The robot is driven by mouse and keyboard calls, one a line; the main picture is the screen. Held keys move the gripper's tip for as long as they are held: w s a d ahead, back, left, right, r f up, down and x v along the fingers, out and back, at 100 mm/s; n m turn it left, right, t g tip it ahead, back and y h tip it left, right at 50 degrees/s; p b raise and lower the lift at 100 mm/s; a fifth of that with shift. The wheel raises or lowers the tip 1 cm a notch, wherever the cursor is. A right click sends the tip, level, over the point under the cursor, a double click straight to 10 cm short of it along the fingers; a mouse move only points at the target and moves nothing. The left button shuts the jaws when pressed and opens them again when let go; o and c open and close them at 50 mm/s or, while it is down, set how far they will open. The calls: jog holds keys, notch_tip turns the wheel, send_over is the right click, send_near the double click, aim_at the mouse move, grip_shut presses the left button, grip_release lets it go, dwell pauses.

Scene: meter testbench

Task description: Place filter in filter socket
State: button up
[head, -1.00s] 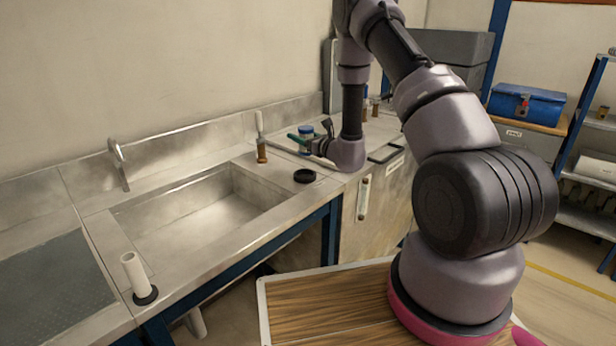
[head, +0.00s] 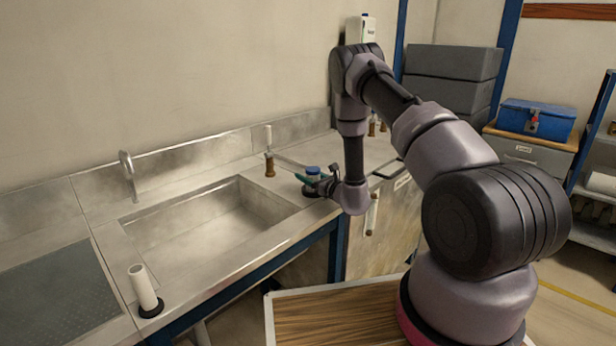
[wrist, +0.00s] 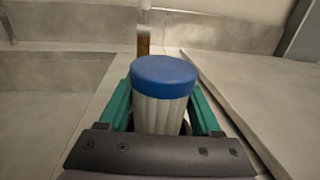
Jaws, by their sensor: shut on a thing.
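The filter is a white pleated cylinder with a blue cap, upright in the wrist view (wrist: 160,98). Its blue cap also shows in the head view (head: 313,171). My gripper (wrist: 160,108) has its green fingers on either side of the filter and is shut on it. In the head view my gripper (head: 308,182) is low over the counter, right of the sink. A black ring, seemingly the filter socket, is largely hidden there by my gripper and the filter. I cannot tell whether the filter's lower end is inside the ring.
A brown-and-white upright piece (head: 269,152) stands behind the sink's right end. The sink basin (head: 205,222) is left of my gripper. A white tube (head: 143,287) stands in a black ring at the front left. A raised panel edge (wrist: 245,105) lies right of the filter.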

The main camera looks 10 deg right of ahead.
jog(key=shift+f, duration=0.15)
jog(key=o, duration=1.5)
